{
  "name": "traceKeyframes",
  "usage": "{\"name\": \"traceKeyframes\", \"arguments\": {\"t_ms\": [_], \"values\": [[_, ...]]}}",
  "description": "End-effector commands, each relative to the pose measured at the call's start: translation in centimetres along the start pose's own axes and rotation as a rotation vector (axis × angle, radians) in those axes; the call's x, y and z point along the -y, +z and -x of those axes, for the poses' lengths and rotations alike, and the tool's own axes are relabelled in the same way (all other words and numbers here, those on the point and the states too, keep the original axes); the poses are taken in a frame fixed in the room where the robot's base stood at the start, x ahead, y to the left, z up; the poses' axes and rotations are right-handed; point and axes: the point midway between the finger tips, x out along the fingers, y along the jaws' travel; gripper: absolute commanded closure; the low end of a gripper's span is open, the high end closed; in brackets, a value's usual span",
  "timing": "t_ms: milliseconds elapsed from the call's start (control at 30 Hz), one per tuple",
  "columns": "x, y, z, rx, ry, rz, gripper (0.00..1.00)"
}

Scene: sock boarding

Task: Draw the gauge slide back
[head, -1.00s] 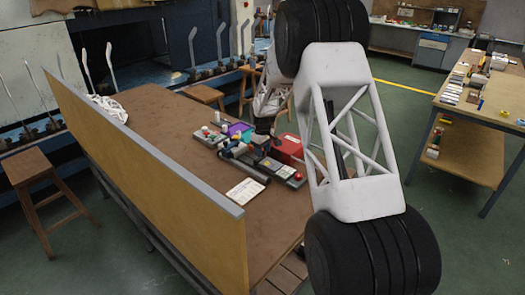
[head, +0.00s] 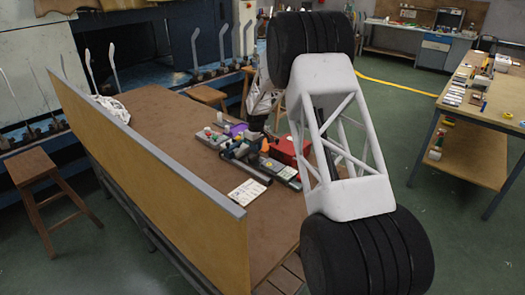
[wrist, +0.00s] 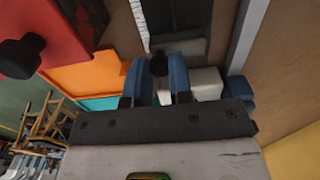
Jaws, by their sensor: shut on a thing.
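The gauge (head: 283,171) is a long grey and black fixture on the brown table, with a light label plate and a red button at its near right end. In the wrist view, its dark slide (wrist: 182,18) lies beside a white graduated strip (wrist: 143,25). A small black knob (wrist: 158,63) stands between the two blue fingertips of my gripper (wrist: 159,82), which is shut on it. In the head view my gripper (head: 251,149) is low over the gauge, small and partly hidden by the things around it.
A red box (head: 284,151) stands close beside the gauge; it also shows with a black knob in the wrist view (wrist: 65,25). An orange tray (wrist: 90,75) and a white block (wrist: 207,84) are near my fingers. A white card (head: 248,189) lies in front. A tall board (head: 160,165) edges the table.

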Motion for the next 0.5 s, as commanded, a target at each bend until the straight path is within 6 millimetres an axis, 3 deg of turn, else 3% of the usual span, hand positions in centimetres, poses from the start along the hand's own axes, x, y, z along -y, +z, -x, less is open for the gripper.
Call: {"name": "traceKeyframes", "arguments": {"t_ms": [133,433,467,500], "values": [[-0.06,-1.47,0.04,-0.001,0.001,0.0,1.0],[-0.06,-1.56,0.04,-0.001,0.001,-0.001,1.0],[-0.07,-1.55,0.04,-0.001,0.001,-0.001,0.75],[-0.06,-1.55,0.05,-0.001,0.001,-0.001,0.69]]}}
